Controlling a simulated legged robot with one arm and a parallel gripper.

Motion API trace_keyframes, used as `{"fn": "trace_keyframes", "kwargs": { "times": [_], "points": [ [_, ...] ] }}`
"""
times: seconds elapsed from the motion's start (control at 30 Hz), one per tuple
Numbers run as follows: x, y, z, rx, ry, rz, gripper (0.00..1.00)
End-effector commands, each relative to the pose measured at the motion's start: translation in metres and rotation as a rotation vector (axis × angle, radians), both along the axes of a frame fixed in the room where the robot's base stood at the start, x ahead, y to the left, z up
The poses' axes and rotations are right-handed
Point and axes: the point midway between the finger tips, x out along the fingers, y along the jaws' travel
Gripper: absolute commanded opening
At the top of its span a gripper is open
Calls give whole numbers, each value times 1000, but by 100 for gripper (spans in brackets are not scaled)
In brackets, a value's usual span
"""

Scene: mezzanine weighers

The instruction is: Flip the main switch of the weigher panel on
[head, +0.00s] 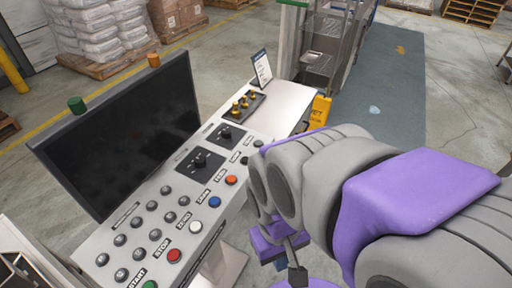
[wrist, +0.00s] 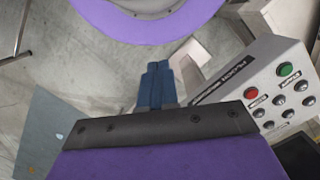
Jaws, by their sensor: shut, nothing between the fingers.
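The weigher panel (head: 140,235) is a light grey sloped console with a dark screen, rows of grey buttons, coloured buttons and two black rotary switches. One rotary switch (head: 225,133) is farther up the panel and the other (head: 199,161) is nearer. Their labels are too small to read, so I cannot tell which is the main switch or its position. In the wrist view the panel's edge (wrist: 262,72) is at the right, with a red and a green button. My gripper (wrist: 157,85) is shut and empty, apart from the panel, pointing toward the floor beside it.
A small card stand (head: 262,68) and a black strip with yellow knobs (head: 241,106) are on the console's far end. A yellow sign (head: 320,112) stands beyond it. A blue-grey floor mat (head: 380,85) lies to the right. Pallets of white sacks (head: 100,30) are behind.

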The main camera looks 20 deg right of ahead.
Motion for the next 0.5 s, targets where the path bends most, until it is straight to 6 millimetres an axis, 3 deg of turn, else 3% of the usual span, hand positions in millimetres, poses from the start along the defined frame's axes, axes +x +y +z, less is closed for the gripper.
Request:
{"fn": "trace_keyframes", "kwargs": {
  "times": [0.17, 0.5],
  "points": [
    [37, -14, 8, 0, -13, -77, 0],
    [167, -29, 13, -38, -60, -339, 0]
  ]
}}
